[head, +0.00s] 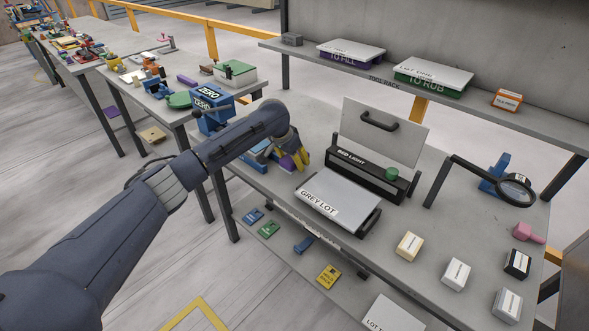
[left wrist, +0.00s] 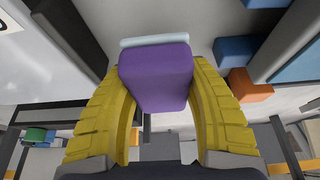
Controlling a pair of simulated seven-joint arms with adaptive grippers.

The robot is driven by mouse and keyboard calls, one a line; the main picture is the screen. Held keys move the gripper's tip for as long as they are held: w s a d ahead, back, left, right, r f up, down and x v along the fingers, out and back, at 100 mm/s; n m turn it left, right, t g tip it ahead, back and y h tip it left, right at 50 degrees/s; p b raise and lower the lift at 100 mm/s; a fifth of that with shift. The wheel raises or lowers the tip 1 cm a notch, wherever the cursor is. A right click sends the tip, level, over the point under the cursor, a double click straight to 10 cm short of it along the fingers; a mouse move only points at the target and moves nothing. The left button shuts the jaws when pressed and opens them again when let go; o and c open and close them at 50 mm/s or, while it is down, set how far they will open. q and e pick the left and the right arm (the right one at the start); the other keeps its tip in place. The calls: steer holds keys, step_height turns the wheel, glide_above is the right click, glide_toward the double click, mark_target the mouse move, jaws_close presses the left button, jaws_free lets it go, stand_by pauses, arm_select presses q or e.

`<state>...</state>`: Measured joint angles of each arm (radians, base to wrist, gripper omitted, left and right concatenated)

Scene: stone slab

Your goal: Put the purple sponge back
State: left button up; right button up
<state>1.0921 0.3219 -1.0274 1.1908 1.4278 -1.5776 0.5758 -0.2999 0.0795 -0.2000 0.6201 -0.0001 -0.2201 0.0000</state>
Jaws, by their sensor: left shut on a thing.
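The purple sponge (head: 287,163) is between the yellow fingers of my left gripper (head: 296,160), near the left end of the slab-topped table (head: 400,285). In the left wrist view the purple sponge (left wrist: 155,78) has a thin pale layer on its far end. Both yellow fingers of my left gripper (left wrist: 157,100) press on its sides. Whether the sponge touches the table cannot be told. My right gripper is not in view.
A blue item (head: 258,152) lies close beside the gripper. A magnifier (head: 515,188) and small labelled boxes (head: 410,245) are further right. A shelf (head: 400,75) with labelled containers runs behind.

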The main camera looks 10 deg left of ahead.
mark_target(290, 159)
arm_select(q)
steer(key=shift+f, duration=2)
steer(key=shift+f, duration=0.1)
steer(key=o, duration=1)
steer(key=v, duration=1.2)
